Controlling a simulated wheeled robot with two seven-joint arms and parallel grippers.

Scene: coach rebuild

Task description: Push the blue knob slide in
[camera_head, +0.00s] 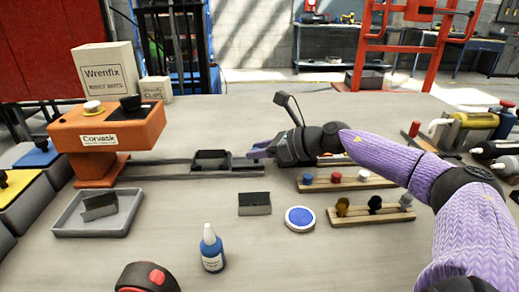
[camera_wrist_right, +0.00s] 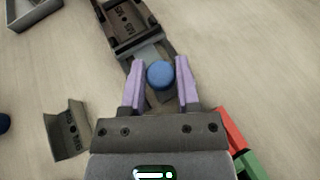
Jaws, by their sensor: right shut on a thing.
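The slide is a dark carriage (camera_head: 212,158) on a long flat rail (camera_head: 158,170) that runs left toward an orange press marked Corvask (camera_head: 108,140). In the right wrist view the carriage (camera_wrist_right: 127,25) lies just beyond my fingers, with a marked nest in it. The round blue knob (camera_wrist_right: 160,74) sits at its near end. My right gripper (camera_wrist_right: 160,84) is shut on the knob, one purple finger on each side. In the head view this gripper (camera_head: 257,153) is at the carriage's right end, and the knob is not clearly visible there.
A grey tray (camera_head: 70,228) holding a dark part stands at front left. A loose dark block (camera_head: 254,204), a round blue-topped pad (camera_head: 299,218), a blue bottle (camera_head: 212,250) and wooden racks (camera_head: 370,216) lie in front of the rail.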

